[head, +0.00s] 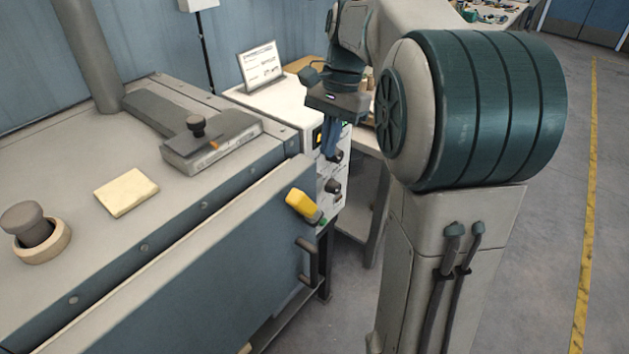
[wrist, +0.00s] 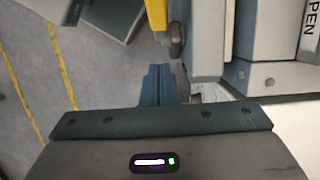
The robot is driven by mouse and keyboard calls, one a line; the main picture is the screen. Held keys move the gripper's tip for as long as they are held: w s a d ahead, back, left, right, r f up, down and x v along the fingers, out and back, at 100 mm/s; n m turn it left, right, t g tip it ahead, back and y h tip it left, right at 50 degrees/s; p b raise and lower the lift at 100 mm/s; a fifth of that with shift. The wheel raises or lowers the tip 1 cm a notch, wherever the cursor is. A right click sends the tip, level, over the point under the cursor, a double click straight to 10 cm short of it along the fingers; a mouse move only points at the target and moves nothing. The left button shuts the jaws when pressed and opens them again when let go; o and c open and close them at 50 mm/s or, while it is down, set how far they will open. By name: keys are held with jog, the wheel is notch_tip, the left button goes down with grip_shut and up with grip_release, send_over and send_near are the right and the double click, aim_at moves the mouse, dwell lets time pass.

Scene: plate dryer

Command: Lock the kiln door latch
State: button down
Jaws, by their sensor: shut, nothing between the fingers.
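The kiln (head: 75,225) fills the left of the head view, with a blue front (head: 210,280) that looks closed. A yellow latch handle (head: 301,205) sticks out near its right front corner, below the top edge. The handle also shows at the top of the wrist view (wrist: 156,13), beside a dark part (wrist: 176,40). My gripper (head: 331,152) hangs pointing down beyond the handle and to its right. Its blue fingers are together and empty, and they show in the wrist view (wrist: 158,68) just below the handle, apart from it in the picture.
A white control box (head: 338,185) with dark knobs stands behind my fingers. A dark bar handle (head: 308,260) is on the kiln front below the latch. A plate ending in "PEN" (wrist: 311,25) lies at the wrist view's right. Open floor (head: 560,250) is at right.

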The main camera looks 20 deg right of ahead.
aim_at(302, 205)
jog(key=s+a+f, duration=0.1)
jog(key=f, duration=0.1)
jog(key=a+f, duration=0.1)
jog(key=f, duration=0.1)
jog(key=s+a+f, duration=0.1)
jog(key=f, duration=0.1)
jog(key=shift+s+a+f+p, duration=0.25)
jog(key=shift+s+f+p, duration=0.05)
jog(key=shift+p, duration=0.1)
jog(key=shift+s+a+f, duration=0.1)
jog(key=shift+a+f, duration=0.1)
jog(key=shift+f, duration=0.05)
